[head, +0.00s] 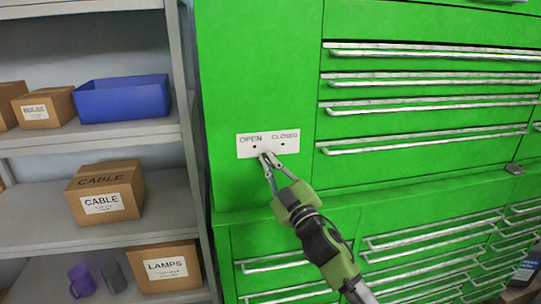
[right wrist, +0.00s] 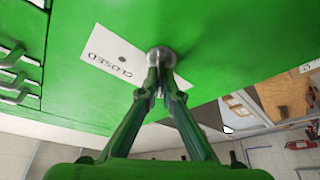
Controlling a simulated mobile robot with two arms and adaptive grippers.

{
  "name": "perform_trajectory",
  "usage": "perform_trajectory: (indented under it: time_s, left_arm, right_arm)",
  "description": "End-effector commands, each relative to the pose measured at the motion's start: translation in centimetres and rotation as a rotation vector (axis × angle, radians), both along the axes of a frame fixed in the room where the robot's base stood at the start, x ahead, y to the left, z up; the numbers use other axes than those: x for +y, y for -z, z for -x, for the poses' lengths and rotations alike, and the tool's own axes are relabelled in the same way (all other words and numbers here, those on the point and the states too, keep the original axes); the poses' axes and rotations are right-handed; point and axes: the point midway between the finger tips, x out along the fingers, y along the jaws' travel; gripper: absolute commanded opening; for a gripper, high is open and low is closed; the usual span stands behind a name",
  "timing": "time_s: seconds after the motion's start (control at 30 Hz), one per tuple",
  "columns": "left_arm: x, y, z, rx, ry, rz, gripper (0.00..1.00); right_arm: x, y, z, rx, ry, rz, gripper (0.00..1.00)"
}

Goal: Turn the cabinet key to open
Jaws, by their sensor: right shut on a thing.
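The green cabinet (head: 262,60) has a white plate (head: 246,151) marked OPEN on the left and CLOSED on the right, with a dark dot under each word. My right gripper (head: 268,157) reaches up from the lower right to the plate's lower middle. In the right wrist view, the round metal lock (right wrist: 161,54) sits at the plate's edge and the CLOSED word appears upside down. My right gripper's fingers (right wrist: 160,84) are shut on the small key (right wrist: 160,92) at the lock. The fingers hide most of the key, so I cannot tell its exact angle. My left gripper is not in view.
Drawers with long metal handles (head: 430,80) fill the cabinet's right side and lower part. A grey shelf (head: 90,135) at the left holds a blue bin (head: 122,100), cardboard boxes (head: 105,193) and a purple mug (head: 82,281). The cabinet face around the plate is clear.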

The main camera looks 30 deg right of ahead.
Motion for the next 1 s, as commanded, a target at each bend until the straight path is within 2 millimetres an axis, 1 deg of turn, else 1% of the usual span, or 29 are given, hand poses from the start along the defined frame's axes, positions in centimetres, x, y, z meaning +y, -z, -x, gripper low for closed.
perform_trajectory:
  time_s: [0.03,0.3,0.83,0.87,0.9,0.93,1.0]
  left_arm:
    - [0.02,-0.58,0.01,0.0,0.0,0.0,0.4]
    - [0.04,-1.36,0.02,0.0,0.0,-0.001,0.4]
    - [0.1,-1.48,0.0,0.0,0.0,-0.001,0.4]
    - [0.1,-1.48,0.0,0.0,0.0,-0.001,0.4]
    - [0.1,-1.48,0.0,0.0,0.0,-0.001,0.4]
    - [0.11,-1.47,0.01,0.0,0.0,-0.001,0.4]
    - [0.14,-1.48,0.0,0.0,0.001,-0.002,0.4]
  right_arm:
    - [-0.19,0.02,-0.07,0.014,0.004,0.026,0.0]
    - [-0.15,0.25,-0.1,0.038,0.005,0.114,0.0]
    - [-0.16,0.38,-0.1,0.042,0.006,0.135,0.0]
    - [-0.16,0.38,-0.1,0.042,0.006,0.135,0.08]
    - [-0.15,0.38,-0.1,0.042,0.006,0.135,0.18]
    - [-0.14,0.38,-0.1,0.042,0.006,0.135,0.22]
    - [-0.11,0.33,-0.08,0.041,0.005,0.135,0.22]
